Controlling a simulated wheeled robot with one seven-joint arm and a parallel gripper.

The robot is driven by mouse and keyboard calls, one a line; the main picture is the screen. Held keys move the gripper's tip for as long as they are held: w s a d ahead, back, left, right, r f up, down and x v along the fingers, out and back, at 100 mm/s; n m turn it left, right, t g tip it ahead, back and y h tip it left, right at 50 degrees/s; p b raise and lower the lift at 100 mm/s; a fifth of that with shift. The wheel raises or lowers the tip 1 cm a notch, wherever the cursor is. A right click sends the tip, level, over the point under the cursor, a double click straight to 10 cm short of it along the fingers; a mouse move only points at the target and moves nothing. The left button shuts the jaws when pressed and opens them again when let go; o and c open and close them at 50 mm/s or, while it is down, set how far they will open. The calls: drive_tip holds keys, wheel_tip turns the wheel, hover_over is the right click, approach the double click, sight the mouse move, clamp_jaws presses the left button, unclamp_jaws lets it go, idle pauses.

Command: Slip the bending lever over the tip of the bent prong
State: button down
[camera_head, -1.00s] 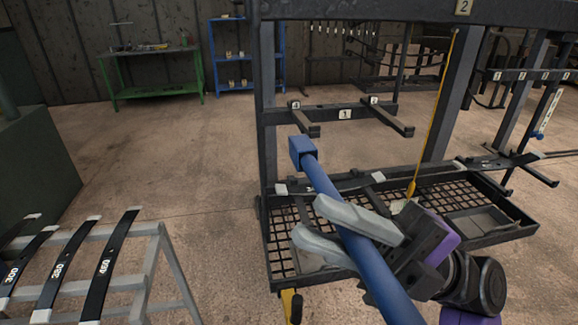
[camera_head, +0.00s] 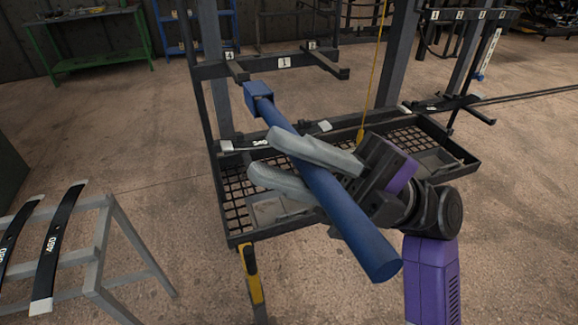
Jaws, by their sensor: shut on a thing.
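The bending lever (camera_head: 342,215) is a blue tube with a square socket head (camera_head: 258,90) at its upper left end. My gripper (camera_head: 264,156), with grey fingers, is shut on the tube's middle. The lever is tilted, its head pointing away toward the rack. Two dark prongs stick out from the rack's crossbar: a left prong (camera_head: 238,71) by label 4 and a longer right prong (camera_head: 326,64). I cannot tell which prong is bent.
A black mesh tray (camera_head: 462,158) forms the rack's base below the lever. A yellow cord (camera_head: 374,65) hangs right of the prongs. A grey stand (camera_head: 135,245) with black leaf springs is at lower left. A green workbench (camera_head: 90,45) stands behind, with open floor before it.

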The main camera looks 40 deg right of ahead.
drive_tip(key=shift+w+d+f+b, duration=0.1)
drive_tip(key=shift+w+d+b, duration=0.2)
drive_tip(key=shift+w+b, duration=0.5)
drive_tip(key=shift+w+d+f+b, duration=0.1)
drive_tip(key=shift+w+d+b, duration=0.3)
drive_tip(key=shift+w, duration=0.6)
drive_tip(key=shift+w+d+f+b, duration=0.1)
drive_tip(key=shift+w+d+b, duration=0.1)
drive_tip(key=shift+w+b, duration=0.6)
drive_tip(key=shift+w, duration=0.15)
drive_tip(key=shift+b, duration=2.35)
